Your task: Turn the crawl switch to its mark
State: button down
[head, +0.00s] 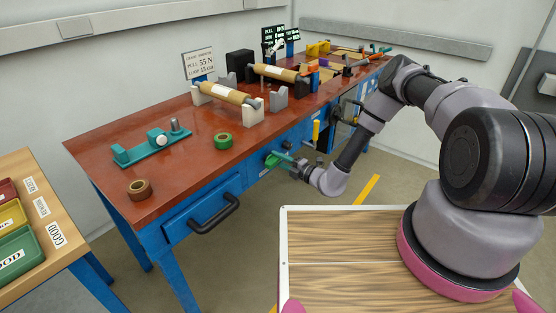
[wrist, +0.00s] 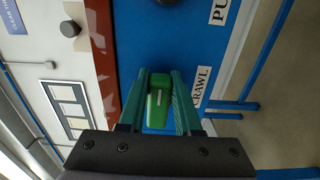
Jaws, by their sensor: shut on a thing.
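The crawl switch (wrist: 163,108) is a green knob with a pale line along its face, on a blue panel in the wrist view. My gripper (wrist: 158,86) has its two teal fingers on either side of the knob and is shut on it. A white CRAWL label (wrist: 202,87) sits just right of the fingers. I cannot make out a separate target mark on the panel. In the head view my gripper (head: 279,160) is at the front of the blue bench, and the knob is too small there to tell its angle.
The red-topped bench (head: 190,178) carries rollers, a green tape roll (head: 223,143), a brown tape roll (head: 139,189) and a teal fixture (head: 152,147). A black drawer handle (head: 215,213) sticks out from the bench front. A side table with bins (head: 57,235) stands at left.

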jog(key=shift+s+d+f, duration=0.1)
jog(key=shift+f, duration=0.05)
jog(key=c, duration=0.6)
grip_release()
jog(key=v, duration=1)
jog(key=shift+s+d, duration=0.25)
jog(key=shift+d, duration=0.05)
